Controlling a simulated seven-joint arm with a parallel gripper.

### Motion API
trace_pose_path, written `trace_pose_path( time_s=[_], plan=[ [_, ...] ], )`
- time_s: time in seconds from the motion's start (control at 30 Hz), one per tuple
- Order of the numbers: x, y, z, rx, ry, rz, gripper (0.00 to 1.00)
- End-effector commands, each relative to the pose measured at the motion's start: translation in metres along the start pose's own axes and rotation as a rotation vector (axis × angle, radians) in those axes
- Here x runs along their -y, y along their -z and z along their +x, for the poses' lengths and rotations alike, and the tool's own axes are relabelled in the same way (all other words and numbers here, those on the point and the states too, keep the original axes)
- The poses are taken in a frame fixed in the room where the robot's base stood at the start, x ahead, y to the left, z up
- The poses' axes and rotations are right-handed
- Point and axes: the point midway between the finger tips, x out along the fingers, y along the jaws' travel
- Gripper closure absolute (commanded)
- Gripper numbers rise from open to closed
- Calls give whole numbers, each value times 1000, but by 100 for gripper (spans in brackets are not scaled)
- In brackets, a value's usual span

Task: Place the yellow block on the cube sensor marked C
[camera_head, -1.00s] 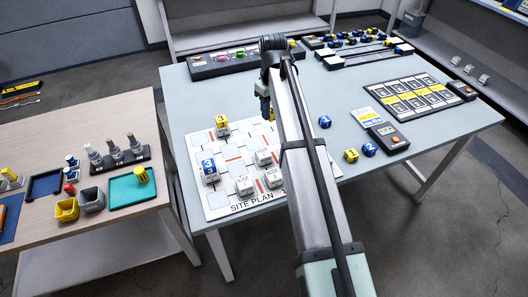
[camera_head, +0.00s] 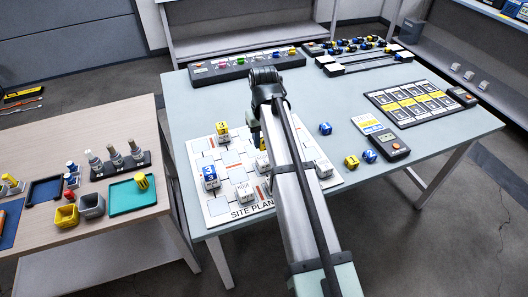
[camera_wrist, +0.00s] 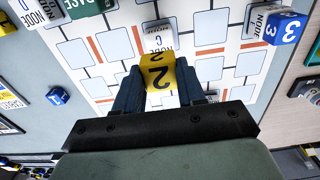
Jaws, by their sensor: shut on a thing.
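My gripper (camera_wrist: 158,88) is shut on a yellow block (camera_wrist: 157,72) marked 2, seen in the wrist view. A white cube sensor marked C (camera_wrist: 152,40) stands on the site plan board just beyond the block. The block overlaps the cube's near edge in the picture; I cannot tell whether they touch. In the head view my gripper is over the middle of the board, with a bit of the yellow block (camera_head: 262,142) showing beside it. My arm hides much of that area, and I cannot make out sensor C there.
The site plan board (camera_head: 215,213) carries other cubes: one under a yellow block (camera_head: 222,128), one under a blue block marked 3 (camera_head: 209,172), and bare ones (camera_head: 245,193). Loose yellow (camera_head: 352,161) and blue blocks (camera_head: 370,156) lie to the right, near a handheld meter (camera_head: 389,142).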

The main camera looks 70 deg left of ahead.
Motion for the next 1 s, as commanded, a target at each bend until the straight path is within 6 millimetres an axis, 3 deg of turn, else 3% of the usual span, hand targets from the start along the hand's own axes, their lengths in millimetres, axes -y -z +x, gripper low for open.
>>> trace_pose_path(
  time_s=[0.5, 0.93, 0.97, 1.0],
  plan=[
    [0, 0, 54, 1, 0, -1, 90],
    [0, 0, 60, -1, 0, -1, 90],
    [0, 0, 61, -1, 0, -1, 60],
    [0, 0, 60, -1, 0, -1, 56]
  ],
)
